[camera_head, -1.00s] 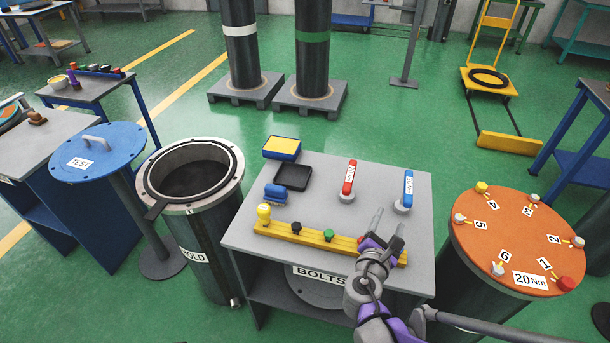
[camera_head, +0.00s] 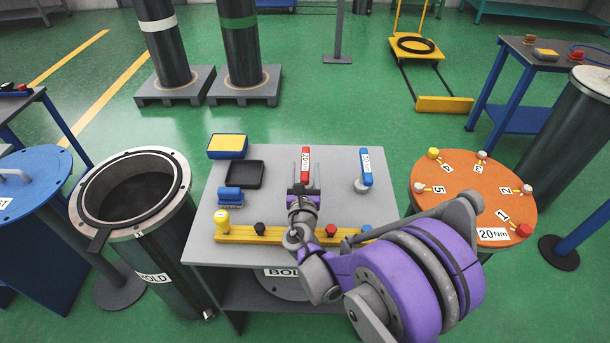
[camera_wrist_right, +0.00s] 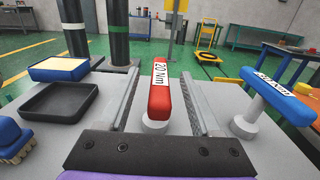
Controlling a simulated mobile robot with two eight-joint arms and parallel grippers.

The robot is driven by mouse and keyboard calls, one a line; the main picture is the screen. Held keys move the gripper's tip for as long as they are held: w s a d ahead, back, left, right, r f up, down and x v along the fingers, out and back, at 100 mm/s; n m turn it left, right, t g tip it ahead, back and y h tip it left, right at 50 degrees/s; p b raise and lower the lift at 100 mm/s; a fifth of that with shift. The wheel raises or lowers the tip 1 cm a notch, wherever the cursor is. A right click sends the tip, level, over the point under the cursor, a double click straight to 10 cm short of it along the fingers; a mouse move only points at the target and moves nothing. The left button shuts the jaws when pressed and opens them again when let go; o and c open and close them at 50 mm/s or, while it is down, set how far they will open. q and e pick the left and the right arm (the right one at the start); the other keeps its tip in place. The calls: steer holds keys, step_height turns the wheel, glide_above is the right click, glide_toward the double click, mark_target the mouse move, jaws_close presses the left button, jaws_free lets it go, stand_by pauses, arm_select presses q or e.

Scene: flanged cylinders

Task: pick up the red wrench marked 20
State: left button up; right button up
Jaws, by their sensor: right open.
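The red wrench (camera_head: 305,162) with a white 20 Nm label stands on a light grey post on the grey table (camera_head: 335,210). In the right wrist view the red wrench (camera_wrist_right: 160,95) lies between the two open fingers of my right gripper (camera_wrist_right: 160,100), with a gap on each side. In the head view my right gripper (camera_head: 304,172) reaches over the table at the wrench, and its arm hides part of the table. A blue wrench (camera_head: 366,165) stands on its own post to the right. My left gripper is not in view.
A yellow rail (camera_head: 255,235) with coloured knobs lies along the table front. A black tray (camera_head: 245,174), a blue-yellow box (camera_head: 228,146) and a blue brush (camera_head: 230,196) are at the left. An orange lid (camera_head: 470,190) is to the right, an open drum (camera_head: 100,230) to the left.

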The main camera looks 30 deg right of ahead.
mark_target(305, 162)
steer(key=x, duration=0.3)
steer(key=shift+w+d+f, duration=0.2)
steer(key=shift+w+d, duration=0.05)
jaws_close()
stand_by(1.2)
